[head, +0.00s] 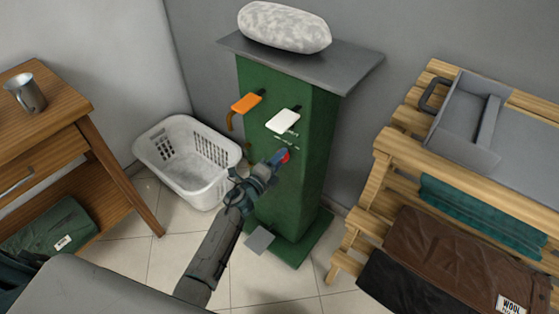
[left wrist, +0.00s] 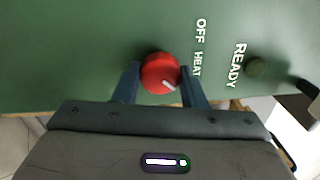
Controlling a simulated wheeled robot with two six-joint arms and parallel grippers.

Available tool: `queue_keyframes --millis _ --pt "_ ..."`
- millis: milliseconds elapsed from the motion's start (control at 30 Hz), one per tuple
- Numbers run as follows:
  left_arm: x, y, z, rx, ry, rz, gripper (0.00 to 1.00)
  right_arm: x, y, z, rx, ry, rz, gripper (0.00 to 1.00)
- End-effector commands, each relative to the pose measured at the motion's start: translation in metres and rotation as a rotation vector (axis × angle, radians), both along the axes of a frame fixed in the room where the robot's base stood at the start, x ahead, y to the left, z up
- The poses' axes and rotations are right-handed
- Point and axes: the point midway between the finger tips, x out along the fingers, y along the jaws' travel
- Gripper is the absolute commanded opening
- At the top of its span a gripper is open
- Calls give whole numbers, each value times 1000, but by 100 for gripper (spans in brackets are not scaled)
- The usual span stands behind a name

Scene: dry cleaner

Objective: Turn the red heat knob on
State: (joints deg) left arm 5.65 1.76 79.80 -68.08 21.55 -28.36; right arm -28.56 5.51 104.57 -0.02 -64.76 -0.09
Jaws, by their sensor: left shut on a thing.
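The red heat knob (left wrist: 160,73) is on the front of the green press column (head: 320,150). In the left wrist view it sits between the two fingers of my left gripper (left wrist: 160,85), which is shut on it. A pale pointer mark shows on the knob's lower right, and the labels OFF, HEAT and READY are printed beside it. A dark round lamp (left wrist: 256,67) is next to READY. In the head view my left gripper (head: 278,160) reaches the column and mostly covers the knob (head: 285,156). My right gripper is not in view.
An orange handle (head: 246,102) and a white handle (head: 283,121) stick out above the knob. A white laundry basket (head: 190,185) stands left of the column. A wooden table with a metal mug (head: 26,93) is at left, and a slatted wooden rack (head: 385,150) at right.

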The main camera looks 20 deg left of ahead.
Motion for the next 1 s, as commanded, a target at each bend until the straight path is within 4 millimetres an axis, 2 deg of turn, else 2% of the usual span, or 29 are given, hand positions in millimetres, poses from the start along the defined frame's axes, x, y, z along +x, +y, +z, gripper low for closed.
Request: queue_keyframes --millis 567,600,700,1000 --pt "-1 0 -2 35 -10 -1 15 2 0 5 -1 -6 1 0" --pt "-1 0 -2 35 -10 -1 40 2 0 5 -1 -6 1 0" --pt "-1 0 -2 34 -10 -1 59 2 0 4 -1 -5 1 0" --pt "-1 1 -1 32 -10 0 60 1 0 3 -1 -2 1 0"
